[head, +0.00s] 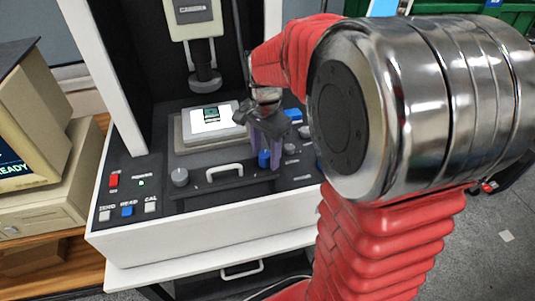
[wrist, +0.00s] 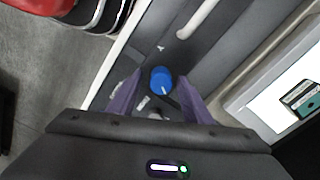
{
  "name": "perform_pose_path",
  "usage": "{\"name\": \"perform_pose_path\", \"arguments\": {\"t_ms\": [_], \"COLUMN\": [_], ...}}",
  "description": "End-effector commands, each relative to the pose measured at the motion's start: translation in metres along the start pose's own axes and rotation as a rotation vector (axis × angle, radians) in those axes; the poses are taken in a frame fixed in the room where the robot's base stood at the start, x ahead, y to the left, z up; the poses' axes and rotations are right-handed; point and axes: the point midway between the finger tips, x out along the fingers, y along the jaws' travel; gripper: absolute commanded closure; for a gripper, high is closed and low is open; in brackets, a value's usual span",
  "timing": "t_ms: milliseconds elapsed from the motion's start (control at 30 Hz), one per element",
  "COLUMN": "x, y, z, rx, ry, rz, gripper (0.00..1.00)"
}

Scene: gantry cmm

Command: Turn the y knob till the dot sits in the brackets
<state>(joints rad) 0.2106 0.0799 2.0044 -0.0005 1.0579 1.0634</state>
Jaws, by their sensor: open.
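A blue knob (head: 264,158) stands on the machine's dark front panel, with a white pointer line on its top in the wrist view (wrist: 161,80). Its label is too small to read, so I cannot tell if it is the y knob. My gripper (wrist: 158,98) is open, with its purple fingers on either side of the blue knob. I cannot tell whether they touch it. In the head view my gripper (head: 266,152) comes down over the panel from behind. A grey knob (head: 180,177) sits left of the handle. No dot or brackets can be made out.
A white handle (head: 225,171) lies left of the blue knob. Small grey controls (head: 290,149) sit close on its right. Behind is a lit white stage (head: 204,124) with a green chip, under the measuring head (head: 205,80). A computer monitor (head: 22,120) stands at left.

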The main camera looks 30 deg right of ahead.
Motion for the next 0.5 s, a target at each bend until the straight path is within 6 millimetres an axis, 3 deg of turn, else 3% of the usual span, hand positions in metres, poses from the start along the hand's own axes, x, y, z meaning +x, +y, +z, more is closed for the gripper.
{"name": "perform_pose_path", "arguments": {"t_ms": [167, 500], "x": [-0.020, -0.078], "y": [-0.001, 0.000], "z": [0.000, 0.000], "rx": [0.000, 0.000], "ry": [0.002, 0.002], "rz": [-0.003, -0.003], "gripper": [0.55, 0.55]}}
